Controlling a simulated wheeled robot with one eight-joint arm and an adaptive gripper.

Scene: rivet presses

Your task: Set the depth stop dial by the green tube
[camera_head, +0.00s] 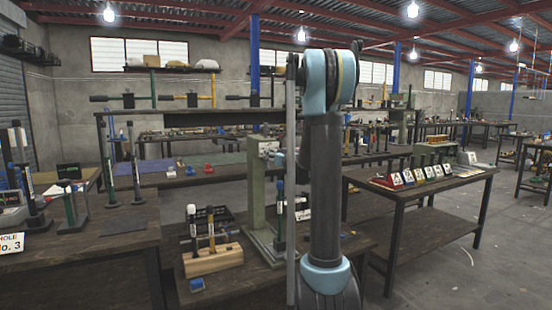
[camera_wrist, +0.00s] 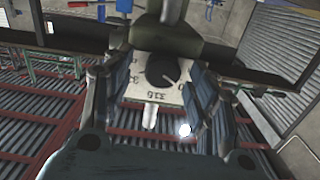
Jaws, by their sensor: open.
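In the wrist view a round black dial (camera_wrist: 163,71) with a pale pointer line sits on a light plate (camera_wrist: 150,97) with printed numbers, among them 315. This view looks upside down. My gripper (camera_wrist: 153,104) is open, with one finger on each side of the dial and plate; I see no clear contact. A dark olive-green part (camera_wrist: 168,50) is beside the dial; I cannot tell if it is the green tube. In the head view a grey-green press (camera_head: 258,190) stands on the bench, partly behind my arm. My gripper cannot be made out there.
A wooden block (camera_head: 212,262) with upright tools and a small blue item (camera_head: 197,285) are on the near bench. Several numbered cards (camera_head: 408,177) stand on the right table (camera_head: 440,187). Upright posts stand on the left bench (camera_head: 100,235). Open floor lies at the right.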

